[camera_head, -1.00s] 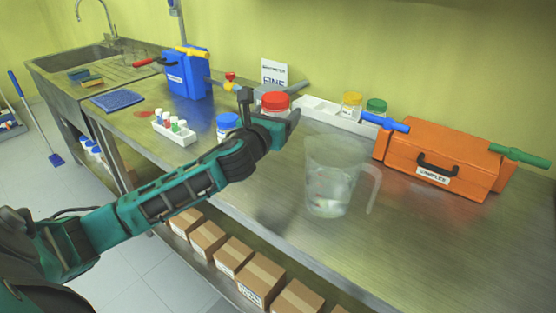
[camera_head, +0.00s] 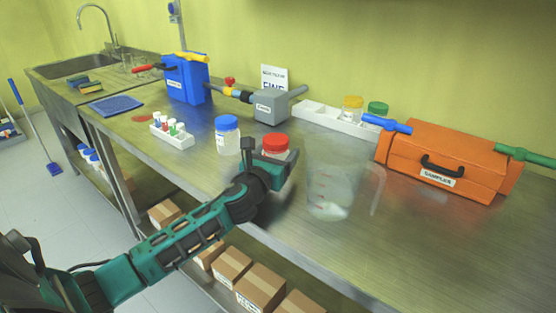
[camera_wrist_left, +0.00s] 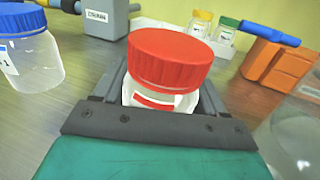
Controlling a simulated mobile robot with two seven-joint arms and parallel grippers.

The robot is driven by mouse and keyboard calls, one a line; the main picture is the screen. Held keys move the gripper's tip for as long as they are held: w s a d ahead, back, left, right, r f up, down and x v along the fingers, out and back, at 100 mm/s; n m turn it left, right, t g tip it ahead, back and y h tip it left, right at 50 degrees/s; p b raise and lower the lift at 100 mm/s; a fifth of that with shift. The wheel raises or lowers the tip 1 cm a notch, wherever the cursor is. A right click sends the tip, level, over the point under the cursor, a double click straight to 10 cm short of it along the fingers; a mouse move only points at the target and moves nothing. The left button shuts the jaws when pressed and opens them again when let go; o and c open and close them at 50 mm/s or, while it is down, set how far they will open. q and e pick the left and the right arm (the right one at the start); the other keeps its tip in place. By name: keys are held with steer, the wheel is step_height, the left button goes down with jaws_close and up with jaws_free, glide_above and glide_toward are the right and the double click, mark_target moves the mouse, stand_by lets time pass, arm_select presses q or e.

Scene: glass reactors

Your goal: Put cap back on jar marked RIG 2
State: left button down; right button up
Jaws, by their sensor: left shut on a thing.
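My left gripper (camera_head: 277,161) is shut around a clear jar (camera_wrist_left: 160,98) with a red cap (camera_head: 275,141). I cannot make out RIG 2 on any jar. My right gripper is out of view.
A clear jug (camera_head: 328,190) stands close to the right of my left gripper. Behind are a white tray (camera_head: 318,116) with yellow- and green-capped jars, a grey block (camera_head: 270,107) and an orange case (camera_head: 440,160). A vial rack (camera_head: 173,136) is to the left. The right front bench is clear.

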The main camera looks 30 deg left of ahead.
arm_select(q)
steer(key=shift+f, duration=0.35)
steer(key=shift+f, duration=0.15)
steer(key=shift+c, duration=0.3)
jaws_free()
steer(key=shift+r, duration=0.2)
steer(key=s, duration=0.4)
steer(key=s+d, duration=0.1)
steer(key=s, duration=0.3)
steer(key=s+d, duration=0.1)
steer(key=s, duration=0.2)
steer(key=shift+s+d, duration=0.1)
steer(key=shift+s, duration=0.3)
